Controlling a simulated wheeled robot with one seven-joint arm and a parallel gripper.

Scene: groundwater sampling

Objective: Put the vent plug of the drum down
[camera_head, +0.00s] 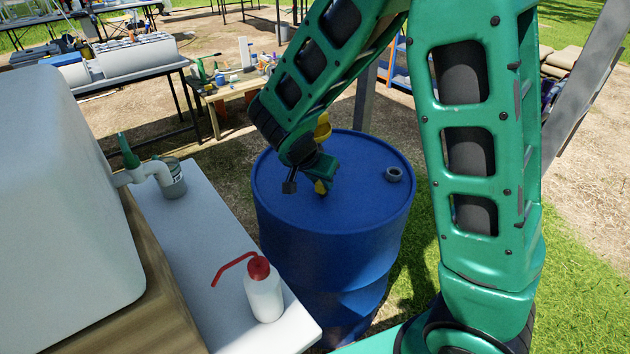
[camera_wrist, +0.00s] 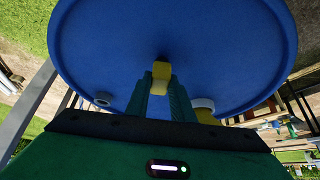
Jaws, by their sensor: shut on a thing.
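My gripper (camera_head: 318,180) is over the lid of the blue drum (camera_head: 350,200). Its two fingers are shut on the yellow vent plug (camera_wrist: 161,73), which sticks out past the fingertips in the wrist view. In the head view only a small yellow part of the plug (camera_head: 321,187) shows under my gripper. The plug is close to the lid; I cannot tell whether it touches. A dark grey ring-shaped fitting (camera_head: 394,174) sits near the lid's right rim; it also shows in the wrist view (camera_wrist: 103,99).
A second yellow thing (camera_head: 322,127) stands behind my gripper, partly hidden, near the lid's far rim. A white bench (camera_head: 215,255) with a red-topped wash bottle (camera_head: 263,290) stands left of the drum.

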